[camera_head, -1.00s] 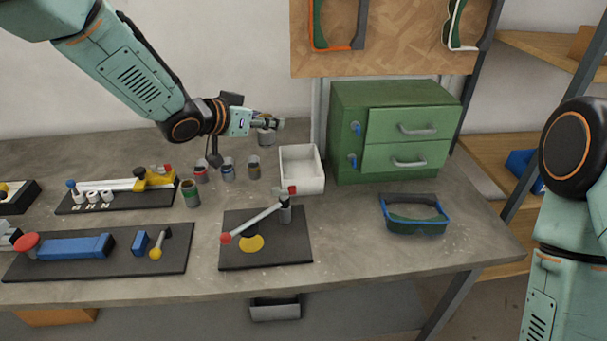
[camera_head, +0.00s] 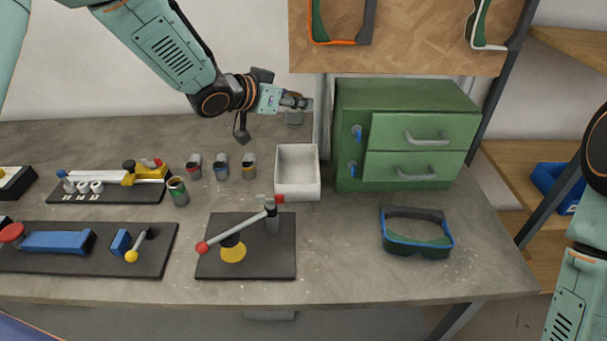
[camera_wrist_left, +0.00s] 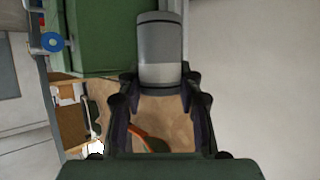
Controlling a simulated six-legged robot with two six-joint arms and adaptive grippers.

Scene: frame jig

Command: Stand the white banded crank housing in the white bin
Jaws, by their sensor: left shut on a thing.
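My left gripper (camera_head: 302,102) is shut on the white banded crank housing (camera_head: 294,118), a grey cylinder with a pale band. It holds the housing in the air; in the head view this appears just above the back edge of the white bin (camera_head: 298,191). In the left wrist view the housing (camera_wrist_left: 160,52) sits between the fingertips (camera_wrist_left: 160,82). The white bin is open-topped and looks empty, standing left of the green cabinet. My right gripper is out of view; only part of that arm shows at the right edge.
The green cabinet (camera_head: 415,135) stands close to the bin's right side. Red, blue (camera_head: 221,167) and yellow banded housings stand left of the bin. A black plate with a red-knobbed lever (camera_head: 240,228) lies in front. Blue goggles (camera_head: 416,240) lie at front right.

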